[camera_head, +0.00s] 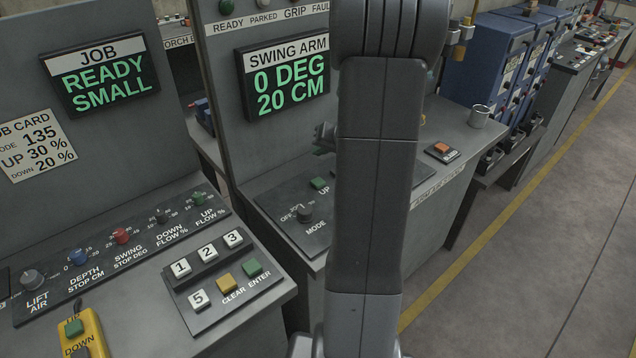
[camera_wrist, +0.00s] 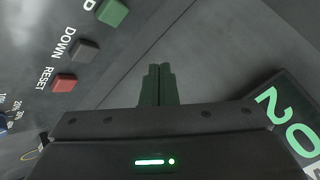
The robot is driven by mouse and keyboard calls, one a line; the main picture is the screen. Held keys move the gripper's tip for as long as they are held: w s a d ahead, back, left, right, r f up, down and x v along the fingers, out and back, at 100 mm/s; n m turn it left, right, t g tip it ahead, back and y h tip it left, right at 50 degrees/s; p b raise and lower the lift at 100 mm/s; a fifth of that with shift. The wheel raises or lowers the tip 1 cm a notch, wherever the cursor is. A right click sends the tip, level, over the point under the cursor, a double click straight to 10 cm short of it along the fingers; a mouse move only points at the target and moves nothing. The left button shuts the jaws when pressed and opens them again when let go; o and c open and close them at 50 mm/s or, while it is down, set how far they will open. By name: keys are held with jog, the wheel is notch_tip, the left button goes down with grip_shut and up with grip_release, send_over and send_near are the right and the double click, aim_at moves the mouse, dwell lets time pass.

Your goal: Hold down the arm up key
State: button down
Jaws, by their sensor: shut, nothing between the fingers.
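The swing arm panel (camera_head: 274,222) stands behind my arm in the head view. Its green UP key (camera_head: 319,183) shows just left of my arm. In the wrist view a green key (camera_wrist: 112,12) is at the top edge, its label mostly cut off. A dark DOWN key (camera_wrist: 85,50) and a red RESET key (camera_wrist: 64,82) lie below it. My gripper (camera_wrist: 158,72) is shut and empty, right of these keys and apart from them, over bare panel. In the head view only a dark part of my gripper (camera_head: 325,136) shows beside my arm. The other keys there are hidden.
The swing arm display (camera_head: 285,78) reads 0 DEG, 20 CM. A MODE knob (camera_head: 305,214) sits near the UP key. At left is a console with flow knobs and a number keypad (camera_head: 212,280). A metal cup (camera_head: 479,116) and an orange button (camera_head: 442,149) are at right.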

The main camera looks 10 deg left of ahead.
jog(key=b, duration=0.4)
send_over(314, 179)
jog(key=s+d, duration=0.1)
jog(key=d, duration=0.1)
notch_tip(314, 179, down, 6)
jog(key=shift+s+d+f, duration=0.1)
jog(key=shift+d, duration=0.05)
jog(key=shift+f+b, duration=0.75)
jog(key=shift+b, duration=0.1)
jog(key=shift+f, duration=0.1)
dwell(0.7)
jog(key=shift+f+b, duration=0.3)
jog(key=shift+b, duration=0.45)
jog(key=shift+f+b, duration=0.4)
jog(key=shift+b, duration=0.2)
dwell(3.8)
